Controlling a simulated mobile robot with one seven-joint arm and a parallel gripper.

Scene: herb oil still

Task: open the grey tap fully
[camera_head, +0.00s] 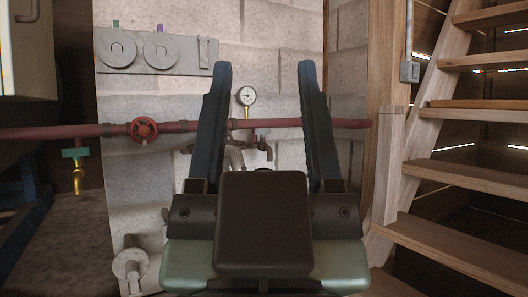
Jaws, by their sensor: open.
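My gripper (265,68) fills the middle of the view, its two dark fingers pointing up and spread wide apart, with nothing between them. Behind it, seen between the fingers, a small brownish tap (263,146) hangs below the red pipe. Beside it is a pale grey curved fitting (236,154), partly hidden by my gripper. A grey round fitting (130,264) stands low at the left. I cannot tell for sure which of these is the grey tap, or how far it is open.
A red pipe (105,130) crosses the block wall and carries a red handwheel (143,130) and a gauge (247,96). A green-handled brass tap (77,172) hangs at left. A grey panel (190,59) is above. Wooden stairs (450,175) stand at right.

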